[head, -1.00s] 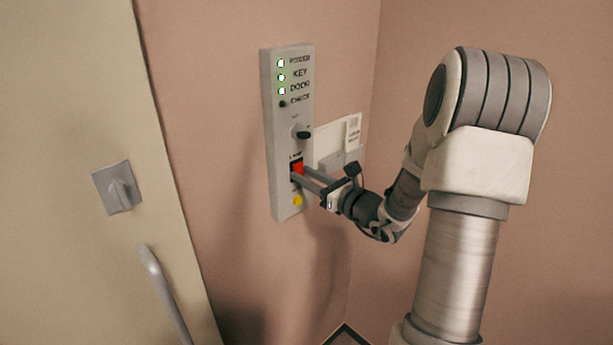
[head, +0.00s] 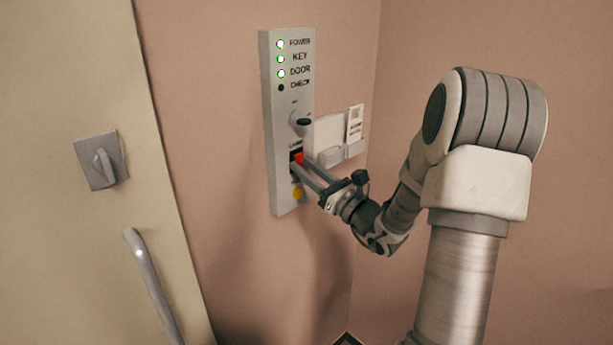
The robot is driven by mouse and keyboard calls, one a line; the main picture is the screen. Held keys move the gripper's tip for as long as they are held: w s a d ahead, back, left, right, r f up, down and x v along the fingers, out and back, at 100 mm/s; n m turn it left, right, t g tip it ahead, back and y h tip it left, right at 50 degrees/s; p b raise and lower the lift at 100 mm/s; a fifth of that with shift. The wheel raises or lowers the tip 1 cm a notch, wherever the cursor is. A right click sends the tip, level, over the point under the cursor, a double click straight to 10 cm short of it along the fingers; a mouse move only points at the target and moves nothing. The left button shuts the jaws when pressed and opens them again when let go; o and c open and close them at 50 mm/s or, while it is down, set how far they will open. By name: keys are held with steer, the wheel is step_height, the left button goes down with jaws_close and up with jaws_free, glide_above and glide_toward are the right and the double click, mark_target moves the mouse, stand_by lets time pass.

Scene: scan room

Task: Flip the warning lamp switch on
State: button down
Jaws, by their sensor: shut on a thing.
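The warning lamp switch (head: 298,158) is a small red rocker in a dark frame, under a partly readable label on the grey wall panel (head: 283,190). My gripper (head: 296,168) reaches in from the right, its two long grey fingers at the switch. It is shut on the switch. The fingertips hide the lower part of the red rocker, so I cannot tell which way it is tipped.
Green lights (head: 280,58) glow beside POWER, KEY and DOOR; the CHECK light (head: 281,88) is dark. A black knob (head: 303,122) sits above the switch, a yellow button (head: 298,194) below. A card holder (head: 345,150) is right; a door handle (head: 152,280) is left.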

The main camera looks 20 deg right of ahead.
steer(key=c, duration=0.6)
jaws_free()
steer(key=shift+o, duration=0.2)
steer(key=v, duration=1.7)
steer(key=shift+s, duration=0.25)
steer(key=shift+d+b, duration=0.1)
steer(key=shift+b, duration=0.2)
